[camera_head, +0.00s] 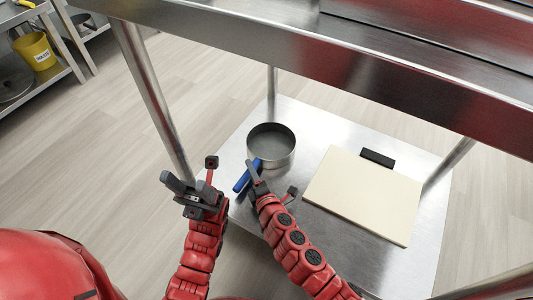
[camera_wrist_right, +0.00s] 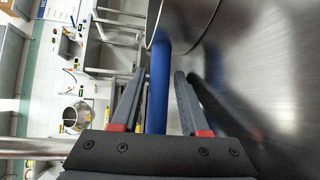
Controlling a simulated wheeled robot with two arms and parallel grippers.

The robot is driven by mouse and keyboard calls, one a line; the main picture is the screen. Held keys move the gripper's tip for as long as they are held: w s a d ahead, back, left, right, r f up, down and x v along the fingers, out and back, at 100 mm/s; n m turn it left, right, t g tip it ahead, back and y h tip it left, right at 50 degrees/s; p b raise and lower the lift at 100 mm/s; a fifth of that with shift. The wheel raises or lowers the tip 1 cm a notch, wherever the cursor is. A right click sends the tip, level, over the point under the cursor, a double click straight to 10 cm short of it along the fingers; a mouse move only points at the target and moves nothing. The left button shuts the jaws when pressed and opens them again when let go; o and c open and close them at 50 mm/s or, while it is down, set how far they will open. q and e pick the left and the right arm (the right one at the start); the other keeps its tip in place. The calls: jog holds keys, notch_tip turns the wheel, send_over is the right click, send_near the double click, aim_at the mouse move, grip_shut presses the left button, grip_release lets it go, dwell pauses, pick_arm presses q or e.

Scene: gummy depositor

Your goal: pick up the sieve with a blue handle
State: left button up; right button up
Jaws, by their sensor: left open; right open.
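The sieve (camera_head: 271,144) is a round grey metal pan with a blue handle (camera_head: 241,181), on the lower steel shelf. The handle points toward me. My right gripper (camera_head: 267,177) is open at the handle. In the right wrist view, the blue handle (camera_wrist_right: 158,85) runs between the two open fingers of the right gripper (camera_wrist_right: 160,90), with the sieve rim (camera_wrist_right: 185,18) just beyond the fingertips. No closing on the handle shows. My left gripper (camera_head: 190,172) is open and empty, left of the handle near the shelf's left edge.
A cream board (camera_head: 362,195) lies on the shelf to the right, with a black block (camera_head: 377,157) behind it. The steel table top (camera_head: 300,45) overhangs the shelf. A table leg (camera_head: 153,100) stands left of the sieve. A yellow bucket (camera_head: 36,51) is far left.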

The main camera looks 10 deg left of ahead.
jog(key=shift+w+a, duration=0.2)
jog(key=shift+w, duration=0.1)
grip_shut()
dwell(1.3)
